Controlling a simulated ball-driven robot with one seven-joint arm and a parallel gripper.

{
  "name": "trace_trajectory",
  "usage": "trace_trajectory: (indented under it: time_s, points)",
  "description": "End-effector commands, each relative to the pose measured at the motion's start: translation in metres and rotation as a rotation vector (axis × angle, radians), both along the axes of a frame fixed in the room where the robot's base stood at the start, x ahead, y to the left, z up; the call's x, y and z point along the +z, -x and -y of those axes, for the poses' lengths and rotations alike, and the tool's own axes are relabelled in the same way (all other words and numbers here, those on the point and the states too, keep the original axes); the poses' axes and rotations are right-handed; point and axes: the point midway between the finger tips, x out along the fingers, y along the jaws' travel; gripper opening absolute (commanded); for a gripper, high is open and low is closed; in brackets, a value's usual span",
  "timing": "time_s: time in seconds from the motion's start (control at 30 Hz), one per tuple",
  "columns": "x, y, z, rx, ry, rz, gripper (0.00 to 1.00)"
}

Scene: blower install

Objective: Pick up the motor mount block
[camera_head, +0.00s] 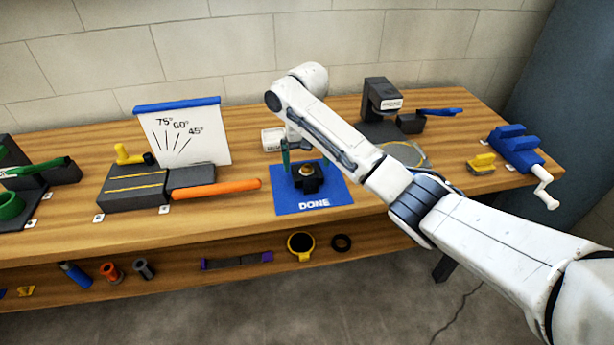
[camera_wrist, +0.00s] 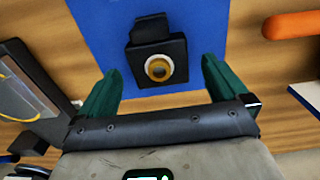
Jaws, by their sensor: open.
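The motor mount block is a black block (camera_head: 307,178) with a round yellowish-white fitting, on the blue DONE mat (camera_head: 312,206) in the head view. In the wrist view the block (camera_wrist: 178,50) lies just beyond my fingertips, roughly centred, with a smaller black part at its far side. My gripper (camera_wrist: 157,78) is open, its two green fingers spread apart with nothing between them. The block's underside is hidden.
An orange-handled grey bender (camera_head: 217,188) is left of the mat. An angle board (camera_head: 184,135) stands behind it. A dark press (camera_head: 381,97), a yellow block (camera_head: 481,162) and a blue vise (camera_head: 516,146) are to the right. A lower shelf (camera_head: 180,259) holds small parts.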

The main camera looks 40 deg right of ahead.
Motion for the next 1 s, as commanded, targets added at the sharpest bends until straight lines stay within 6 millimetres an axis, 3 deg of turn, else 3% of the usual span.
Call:
trace_trajectory:
  time_s: [0.3,0.63,1.0]
  points:
    - [-0.042,0.001,0.003,0.0,0.0,-0.002,1.0]
    - [-0.049,0.001,0.003,0.001,-0.001,0.001,1.0]
    - [-0.049,0.001,0.003,0.001,0.0,0.0,0.65]
